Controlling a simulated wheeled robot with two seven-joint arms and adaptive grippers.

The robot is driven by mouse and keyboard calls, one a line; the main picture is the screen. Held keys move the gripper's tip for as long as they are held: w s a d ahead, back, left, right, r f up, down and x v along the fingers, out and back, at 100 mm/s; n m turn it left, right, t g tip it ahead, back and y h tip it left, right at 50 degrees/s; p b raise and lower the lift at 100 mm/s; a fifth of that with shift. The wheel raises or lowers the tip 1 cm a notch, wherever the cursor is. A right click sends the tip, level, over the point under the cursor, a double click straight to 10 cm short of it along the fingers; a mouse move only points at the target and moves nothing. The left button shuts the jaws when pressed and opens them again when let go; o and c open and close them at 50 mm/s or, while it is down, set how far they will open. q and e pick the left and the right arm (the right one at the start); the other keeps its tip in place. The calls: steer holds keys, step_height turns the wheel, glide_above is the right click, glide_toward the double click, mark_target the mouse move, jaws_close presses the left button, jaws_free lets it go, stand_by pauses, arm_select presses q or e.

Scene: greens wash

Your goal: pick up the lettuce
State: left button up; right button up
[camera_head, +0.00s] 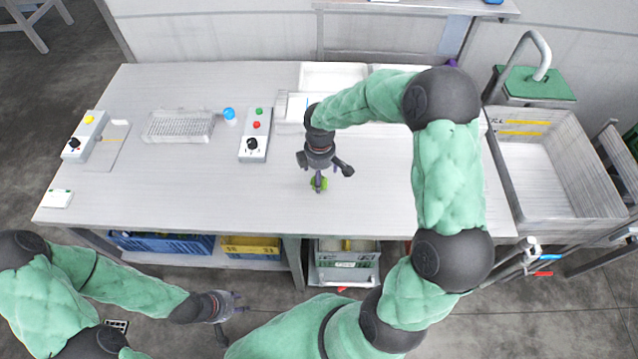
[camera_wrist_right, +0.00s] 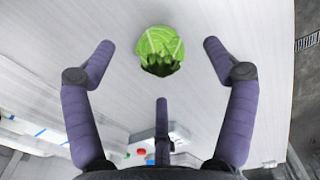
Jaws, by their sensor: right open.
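The lettuce (camera_wrist_right: 160,50) is a small round green head with a dark, shadowed lower edge. It lies on the grey table, and in the head view it shows as a small green patch (camera_head: 322,184), partly hidden by my right gripper (camera_head: 320,178). My right gripper also shows in the wrist view (camera_wrist_right: 158,48). Its purple fingers are spread wide with the lettuce framed between the tips, and I see no finger closed on it. My left gripper (camera_head: 236,305) is low at the left, in front of the table, with its fingers apart and empty.
On the table (camera_head: 200,200) are a wire basket (camera_head: 180,126), a blue-capped container (camera_head: 229,115), a button box (camera_head: 254,135) and white trays (camera_head: 332,76) at the back. A sink (camera_head: 545,170) stands at the right.

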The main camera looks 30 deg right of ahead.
step_height(320, 180, down, 4)
steer(key=shift+a+f+b, duration=0.1)
steer(key=shift+f+b, duration=0.05)
steer(key=shift+b, duration=0.3)
steer(key=c, duration=1.3)
steer(key=shift+w+r, duration=0.1)
steer(key=shift+r, duration=0.45)
step_height(320, 180, up, 2)
steer(key=shift+r+p, duration=0.1)
steer(key=shift+p, duration=0.45)
steer(key=s+a+r+p, duration=0.1)
steer(key=s+r, duration=0.2)
steer(key=s, duration=0.1)
steer(key=s+a+r, duration=0.1)
steer(key=s+r, duration=0.2)
steer(key=s, duration=0.2)
steer(key=s+a+r+p, duration=0.1)
steer(key=s+r, duration=0.2)
steer(key=s, duration=0.1)
steer(key=shift+s+r+p, duration=0.3)
steer(key=shift+s+r, duration=0.1)
